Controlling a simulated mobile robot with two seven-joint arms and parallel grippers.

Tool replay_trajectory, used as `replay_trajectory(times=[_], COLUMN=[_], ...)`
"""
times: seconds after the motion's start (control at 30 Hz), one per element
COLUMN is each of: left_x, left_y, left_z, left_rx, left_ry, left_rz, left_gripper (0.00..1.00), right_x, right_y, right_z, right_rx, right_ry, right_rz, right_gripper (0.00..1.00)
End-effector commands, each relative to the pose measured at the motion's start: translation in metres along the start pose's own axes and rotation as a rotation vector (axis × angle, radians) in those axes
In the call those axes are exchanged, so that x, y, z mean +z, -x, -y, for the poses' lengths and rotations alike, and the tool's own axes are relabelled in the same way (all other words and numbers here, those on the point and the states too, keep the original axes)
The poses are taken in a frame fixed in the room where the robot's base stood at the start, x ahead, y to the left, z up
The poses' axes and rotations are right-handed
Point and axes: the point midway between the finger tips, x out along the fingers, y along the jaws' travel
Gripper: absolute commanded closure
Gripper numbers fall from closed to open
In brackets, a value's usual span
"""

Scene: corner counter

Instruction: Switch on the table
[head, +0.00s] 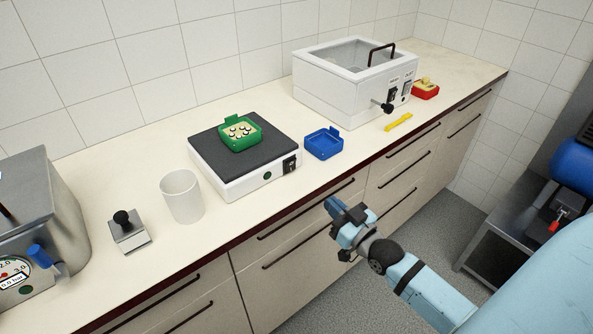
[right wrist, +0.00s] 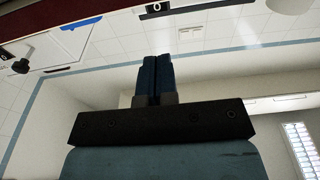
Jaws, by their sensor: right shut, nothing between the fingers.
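The table is a low white device with a dark grey top plate (head: 262,160) on the counter. Its front right corner has a black rocker switch (head: 290,165) and a small green round mark. In the right wrist view, a dark switch panel marked 0 (right wrist: 154,8) shows at the top edge. An open green box (head: 241,133) with several pale round pieces stands on the plate. My right gripper (head: 333,206) is shut and empty, in front of the drawers, apart from the table and below it to the right. Its fingers (right wrist: 156,62) are together in the right wrist view. My left gripper is out of view.
A blue open box (head: 324,144) stands right of the table. Beyond are a yellow strip (head: 398,122), a white lidded bath (head: 345,98) and a red box (head: 425,89). A white cup (head: 182,197) and a black-knobbed metal block (head: 129,232) stand left. The counter edge is dark red.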

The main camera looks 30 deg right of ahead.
Motion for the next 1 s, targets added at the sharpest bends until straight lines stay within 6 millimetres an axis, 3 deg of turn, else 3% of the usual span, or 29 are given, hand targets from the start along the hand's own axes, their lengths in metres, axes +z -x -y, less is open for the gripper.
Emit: replay_trajectory(times=[0.23,0.7,1.0], left_x=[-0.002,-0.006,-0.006], left_y=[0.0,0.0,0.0], left_z=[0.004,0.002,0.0], left_rx=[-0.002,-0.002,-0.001], left_ry=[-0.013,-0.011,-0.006], left_rz=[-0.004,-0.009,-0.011], left_gripper=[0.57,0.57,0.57], right_x=[-0.001,0.0,0.001], right_y=[-0.023,-0.117,-0.139], right_z=[0.0,0.0,0.0], right_rx=[0.0,0.0,0.0], right_ry=[-0.002,-0.001,0.0], right_rz=[-0.002,0.0,0.002], right_gripper=[1.0,1.0,1.0])
